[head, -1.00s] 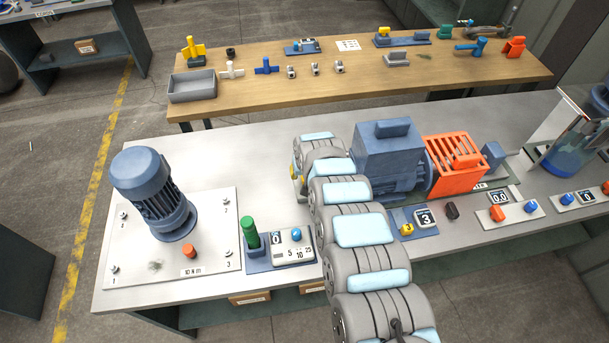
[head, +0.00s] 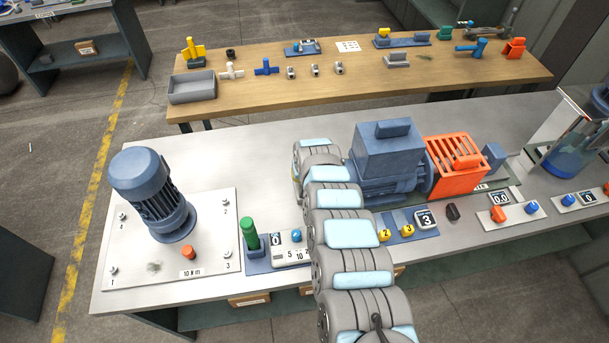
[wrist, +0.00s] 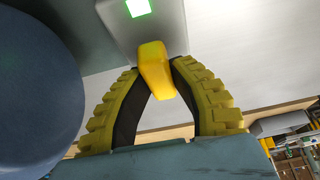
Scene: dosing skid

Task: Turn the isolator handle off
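In the wrist view, a yellow handle (wrist: 154,68) stands out from a grey box (wrist: 150,35) with a lit green square on its face. I take it for the isolator handle. My gripper (wrist: 156,76) has its two ribbed yellow fingers converging on the handle, one on each side, and their dark inner faces appear to touch it. The handle looks slightly tilted in this view. In the head view my arm hides the handle and its box, and most of the gripper too.
A large blue rounded body (wrist: 35,85) is close at the left in the wrist view. In the head view, a blue pump unit (head: 388,155) with an orange guard (head: 455,165) stands right of my arm. A panel with a green lever (head: 249,233) lies to the left.

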